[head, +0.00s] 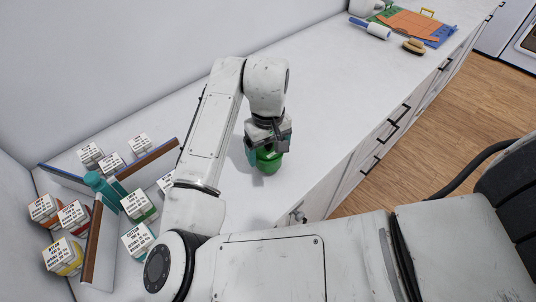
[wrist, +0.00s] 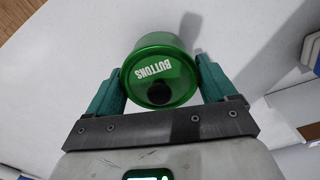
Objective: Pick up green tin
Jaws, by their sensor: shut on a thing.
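The green tin (head: 268,161) is round, with a white "BUTTONS" label and a dark round spot on the face seen in the wrist view (wrist: 160,65). My gripper (head: 266,146) is above the counter with its teal fingers on either side of the tin. In the wrist view my gripper (wrist: 160,88) is shut on the tin, one finger at each side. The tin's upper part is hidden by my gripper in the head view. I cannot tell whether the tin's base touches the counter.
The white counter (head: 330,80) is clear around the tin, with its front edge and drawers to the right. Several labelled boxes (head: 75,215), wood-topped dividers (head: 148,157) and a teal object (head: 100,187) stand at left. A brush (head: 414,46) and a lint roller (head: 371,28) lie at the far end.

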